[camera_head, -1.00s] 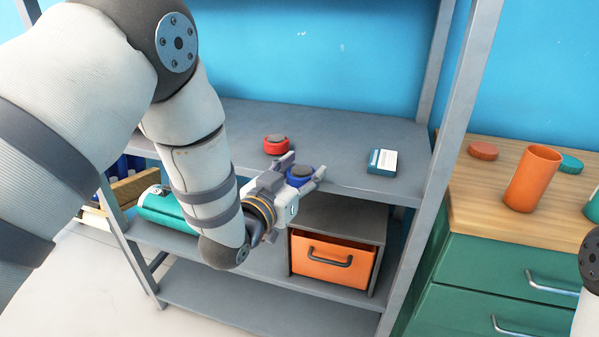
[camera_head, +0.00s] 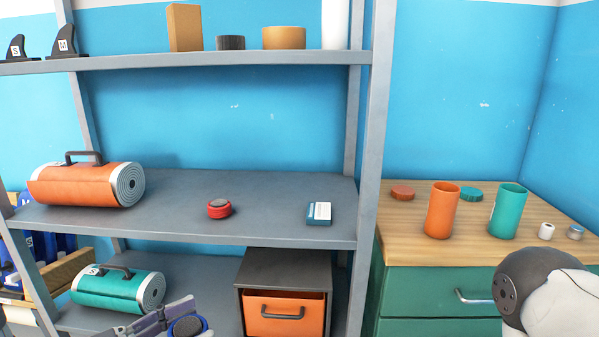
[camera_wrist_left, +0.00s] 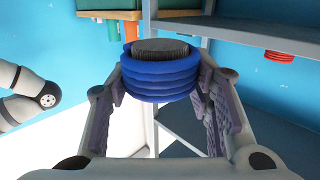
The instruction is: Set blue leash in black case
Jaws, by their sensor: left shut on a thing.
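The blue leash (camera_head: 187,327) is a coiled ring stack with a dark grey ribbed core. My left gripper (camera_wrist_left: 162,82) is shut on it, with a finger on each side of the blue coils (camera_wrist_left: 160,78). In the head view the gripper shows only partly at the bottom edge, in front of the lower shelf. A dark grey case (camera_head: 287,265) with an orange drawer front (camera_head: 284,318) stands on that lower shelf, right of the leash. No other case that is plainly black is visible. My right gripper is out of view.
A red coil (camera_head: 220,209) and a small blue-white box (camera_head: 319,213) lie on the middle shelf (camera_head: 265,225), with free room between them. An orange roll (camera_head: 88,185) is at its left. A teal roll (camera_head: 118,288) lies below. A wooden-topped cabinet (camera_head: 400,215) stands at right.

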